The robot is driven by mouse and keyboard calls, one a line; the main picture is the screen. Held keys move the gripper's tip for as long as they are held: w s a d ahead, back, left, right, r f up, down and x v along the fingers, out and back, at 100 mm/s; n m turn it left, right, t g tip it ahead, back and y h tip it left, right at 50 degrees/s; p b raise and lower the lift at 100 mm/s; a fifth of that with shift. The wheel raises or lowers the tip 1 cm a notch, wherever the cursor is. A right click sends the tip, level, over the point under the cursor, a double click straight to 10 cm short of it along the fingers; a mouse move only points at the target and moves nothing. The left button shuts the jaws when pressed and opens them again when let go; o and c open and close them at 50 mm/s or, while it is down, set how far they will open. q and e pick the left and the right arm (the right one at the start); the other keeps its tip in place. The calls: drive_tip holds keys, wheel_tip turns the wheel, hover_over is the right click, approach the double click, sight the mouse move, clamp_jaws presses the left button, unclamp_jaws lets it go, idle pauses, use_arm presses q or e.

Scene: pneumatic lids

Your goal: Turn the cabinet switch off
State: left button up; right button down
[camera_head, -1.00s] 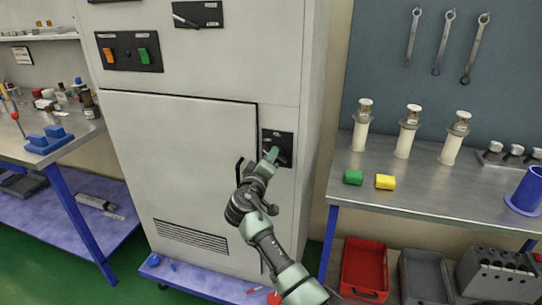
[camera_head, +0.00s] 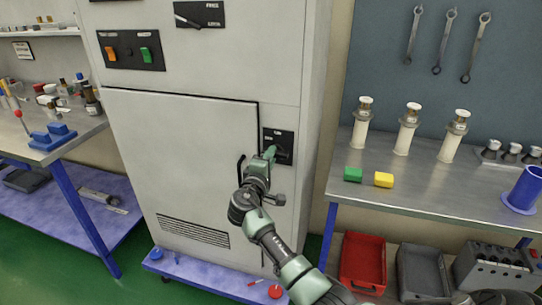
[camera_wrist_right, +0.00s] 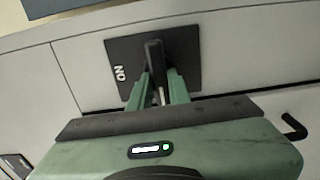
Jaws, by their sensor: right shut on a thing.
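The grey cabinet (camera_head: 178,135) stands in the middle of the head view. Its switch is a black plate (camera_head: 286,137) to the right of the door, partly hidden by my gripper. In the right wrist view the plate (camera_wrist_right: 187,45) carries the word "ON" and a black handle (camera_wrist_right: 153,56). My right gripper (camera_head: 270,153) is at the plate. In the right wrist view its green fingers (camera_wrist_right: 158,88) are shut on the handle, one on each side. My left gripper is not in view.
A black door handle (camera_head: 240,168) is close to my right gripper. Higher on the cabinet are a panel with orange and green switches (camera_head: 130,50) and another black switch panel (camera_head: 199,14). A bench on the right holds a green block (camera_head: 353,174) and a yellow block (camera_head: 384,180).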

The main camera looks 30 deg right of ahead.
idle(0.3)
drive_tip(key=c, duration=1.3)
unclamp_jaws()
drive_tip(key=b+v, duration=0.1)
drive_tip(key=v, duration=0.7)
